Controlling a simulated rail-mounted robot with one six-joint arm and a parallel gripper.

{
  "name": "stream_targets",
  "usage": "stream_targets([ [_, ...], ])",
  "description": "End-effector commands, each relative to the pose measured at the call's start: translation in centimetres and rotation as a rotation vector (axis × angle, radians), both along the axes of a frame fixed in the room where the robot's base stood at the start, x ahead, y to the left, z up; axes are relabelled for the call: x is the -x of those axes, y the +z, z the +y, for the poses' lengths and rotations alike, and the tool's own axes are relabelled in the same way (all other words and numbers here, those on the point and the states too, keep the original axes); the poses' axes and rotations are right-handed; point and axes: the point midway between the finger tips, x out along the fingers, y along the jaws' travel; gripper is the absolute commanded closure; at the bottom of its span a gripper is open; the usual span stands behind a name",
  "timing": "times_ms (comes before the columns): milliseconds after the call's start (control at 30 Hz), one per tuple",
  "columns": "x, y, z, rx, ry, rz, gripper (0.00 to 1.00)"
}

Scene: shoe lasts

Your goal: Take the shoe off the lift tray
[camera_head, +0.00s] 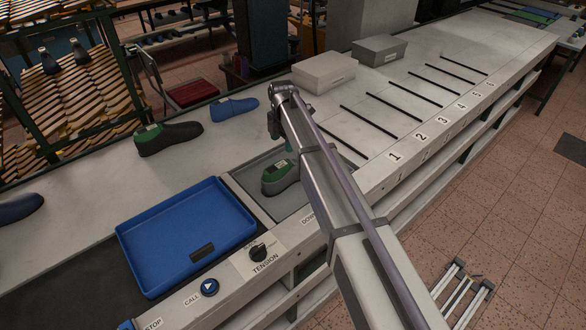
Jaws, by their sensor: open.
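A dark shoe with a green top (281,176) sits on the grey lift tray (296,213), which is set into the bench beside the blue tray. My arm reaches in from the lower right and hides part of the lift tray's right side. My gripper (282,148) is open and points down just above the shoe. I cannot tell from this view whether it touches the shoe. No held object shows in it.
An empty-looking blue tray (187,232) with a small dark label lies left. A green-topped shoe (166,137), a blue shoe (234,108) and two boxes (323,72) (380,49) stand behind. Numbered slots run right. A TENSION knob (258,252) is in front.

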Motion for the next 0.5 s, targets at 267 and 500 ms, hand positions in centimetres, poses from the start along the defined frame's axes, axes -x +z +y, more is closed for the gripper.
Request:
stream_targets([
  [267,0.0,-2.8,-0.1,0.000,0.018,0.000,0.28],
  [500,0.0,-6.1,-0.1,0.000,0.017,0.000,0.28],
])
